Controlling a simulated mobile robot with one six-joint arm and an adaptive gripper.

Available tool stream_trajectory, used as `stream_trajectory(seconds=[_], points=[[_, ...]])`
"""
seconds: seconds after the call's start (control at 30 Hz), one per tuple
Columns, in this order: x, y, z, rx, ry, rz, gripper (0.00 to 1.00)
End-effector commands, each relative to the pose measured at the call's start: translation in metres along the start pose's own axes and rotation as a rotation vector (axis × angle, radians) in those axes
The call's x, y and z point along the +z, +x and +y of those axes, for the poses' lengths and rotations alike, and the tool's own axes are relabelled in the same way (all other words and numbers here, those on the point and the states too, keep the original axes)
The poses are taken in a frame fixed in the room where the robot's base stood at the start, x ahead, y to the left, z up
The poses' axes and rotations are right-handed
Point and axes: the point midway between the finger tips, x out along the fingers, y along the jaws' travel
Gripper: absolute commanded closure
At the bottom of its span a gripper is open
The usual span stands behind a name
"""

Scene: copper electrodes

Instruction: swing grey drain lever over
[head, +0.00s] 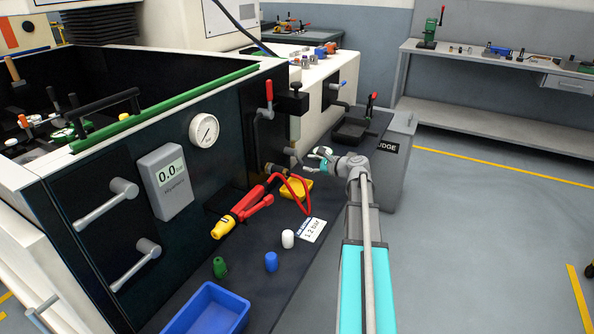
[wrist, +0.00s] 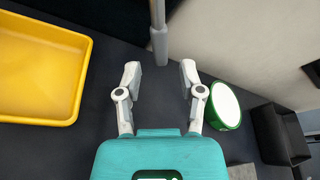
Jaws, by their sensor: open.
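The grey lever (wrist: 158,38) shows in the wrist view as a rod coming down from the top edge. Its thicker rounded end lies just beyond my fingertips, roughly centred between them. In the head view a small grey handle (head: 291,152) sticks out from the machine front, just left of my gripper (head: 316,160). My gripper also shows in the wrist view (wrist: 160,76), with its two fingers spread apart and nothing between them. The lever's pivot is out of the wrist view, and it is small in the head view.
A yellow tray (wrist: 38,112) lies left of my fingers, and a white disc with a green rim (wrist: 225,104) close right. A black box (wrist: 278,135) stands farther right. Floor to the right is free.

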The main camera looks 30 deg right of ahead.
Motion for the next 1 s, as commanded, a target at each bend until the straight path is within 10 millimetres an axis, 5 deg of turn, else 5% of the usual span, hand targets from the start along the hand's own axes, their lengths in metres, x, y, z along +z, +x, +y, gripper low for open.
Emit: stream_trajectory(seconds=[0.4, 1.0], points=[[0.000, 0.036, 0.000, 0.001, -0.001, -0.001, 0.50], [0.001, 0.042, 0.000, 0.002, -0.001, -0.001, 0.50]])
